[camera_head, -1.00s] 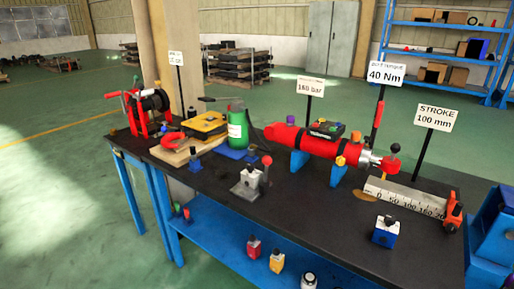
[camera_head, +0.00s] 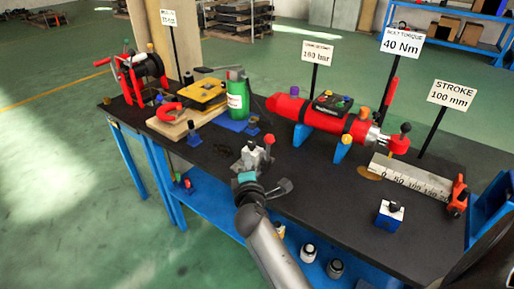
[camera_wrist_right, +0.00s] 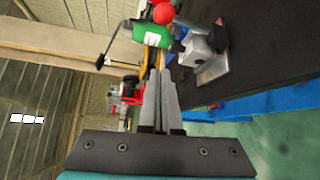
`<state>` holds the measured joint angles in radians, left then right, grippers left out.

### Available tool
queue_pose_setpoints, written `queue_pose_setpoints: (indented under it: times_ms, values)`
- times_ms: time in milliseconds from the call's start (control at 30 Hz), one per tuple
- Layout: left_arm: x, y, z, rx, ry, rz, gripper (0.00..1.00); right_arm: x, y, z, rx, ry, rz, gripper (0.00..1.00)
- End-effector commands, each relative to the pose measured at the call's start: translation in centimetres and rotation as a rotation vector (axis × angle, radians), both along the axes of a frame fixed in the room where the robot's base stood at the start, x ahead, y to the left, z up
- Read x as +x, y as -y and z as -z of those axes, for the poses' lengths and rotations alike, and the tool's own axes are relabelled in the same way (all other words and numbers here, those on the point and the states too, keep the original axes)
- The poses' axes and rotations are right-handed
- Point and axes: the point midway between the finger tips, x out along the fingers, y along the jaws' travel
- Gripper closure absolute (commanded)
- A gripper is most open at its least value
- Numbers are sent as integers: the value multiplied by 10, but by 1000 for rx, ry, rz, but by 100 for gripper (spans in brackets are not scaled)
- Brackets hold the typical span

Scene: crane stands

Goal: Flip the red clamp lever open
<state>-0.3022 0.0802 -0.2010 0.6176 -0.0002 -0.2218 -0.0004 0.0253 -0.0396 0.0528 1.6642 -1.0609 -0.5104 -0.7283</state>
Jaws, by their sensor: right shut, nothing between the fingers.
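The clamp is a grey metal block on a plate (camera_head: 250,157) near the middle of the black bench's front edge. Its lever has a red ball knob (camera_head: 269,140) and stands roughly upright at the block's right side. In the right wrist view the block (camera_wrist_right: 203,48) is right of the fingers and the red knob (camera_wrist_right: 163,13) is beyond their tips. My right gripper (camera_head: 240,165) is just in front of the clamp, its fingers partly hidden by its own wrist. In the right wrist view its fingers (camera_wrist_right: 156,72) are shut and empty, apart from the knob. My left gripper is out of view.
A green canister (camera_head: 237,98) stands behind the clamp. A red cylinder (camera_head: 315,113) on blue supports lies to the right, with a blue-white block (camera_head: 389,214) nearer the front. A red-framed reel (camera_head: 142,72) is far left. Bare bench lies right of the clamp.

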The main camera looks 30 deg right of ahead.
Motion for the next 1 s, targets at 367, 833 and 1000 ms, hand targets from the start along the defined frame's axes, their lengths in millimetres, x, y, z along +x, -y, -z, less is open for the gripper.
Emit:
queue_pose_setpoints:
  times_ms: [367, 833, 1000]
  values:
    - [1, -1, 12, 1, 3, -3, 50, 46, 25, 8, 0, 2, 1, 100]
    - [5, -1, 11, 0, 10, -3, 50, 69, 62, 7, 1, 1, 1, 100]
    - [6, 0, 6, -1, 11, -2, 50, 59, 71, 5, 1, 1, -1, 100]
